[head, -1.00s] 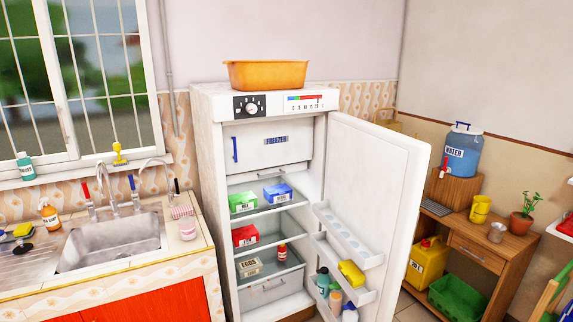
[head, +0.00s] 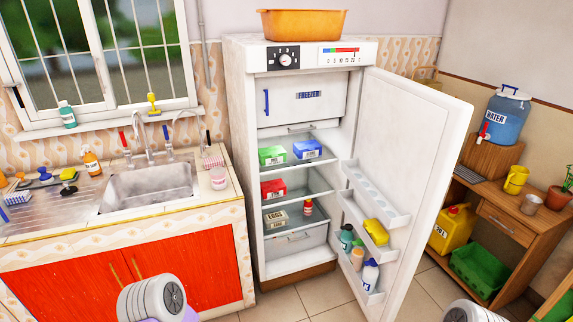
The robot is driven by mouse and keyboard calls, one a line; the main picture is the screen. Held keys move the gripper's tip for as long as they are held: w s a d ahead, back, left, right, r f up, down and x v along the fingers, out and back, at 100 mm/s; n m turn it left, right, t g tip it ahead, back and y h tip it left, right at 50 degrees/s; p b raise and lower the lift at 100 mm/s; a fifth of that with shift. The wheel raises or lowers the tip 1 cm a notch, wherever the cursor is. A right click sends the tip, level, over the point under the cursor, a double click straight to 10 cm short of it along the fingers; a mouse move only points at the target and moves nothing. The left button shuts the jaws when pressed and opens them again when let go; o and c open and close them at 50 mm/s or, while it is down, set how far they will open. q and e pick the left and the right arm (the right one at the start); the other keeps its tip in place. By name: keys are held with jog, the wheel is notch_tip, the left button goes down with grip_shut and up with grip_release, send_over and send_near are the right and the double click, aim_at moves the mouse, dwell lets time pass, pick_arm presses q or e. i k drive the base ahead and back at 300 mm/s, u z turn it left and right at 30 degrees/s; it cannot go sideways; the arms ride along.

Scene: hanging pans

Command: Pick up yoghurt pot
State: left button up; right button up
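A small pink and white pot (head: 218,178), which looks like the yoghurt pot, stands upright on the right end of the sink counter (head: 226,198). It is just right of the metal basin, near the fridge's left side. Its label is too small to read. White rounded parts of my arms show at the bottom edge, well below the pot. Neither gripper shows, and nothing touches the pot.
The fridge (head: 243,150) stands open, its door (head: 420,150) swung right, with boxes and bottles inside. The sink (head: 150,188) has taps behind it. A soap bottle (head: 91,161) stands left. Open floor lies before the fridge.

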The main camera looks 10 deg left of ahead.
aim_at(217, 174)
jog(key=u, duration=0.15)
jog(key=i, duration=0.3)
jog(key=u, duration=1)
jog(key=i, duration=1.5)
jog(key=u, duration=0.2)
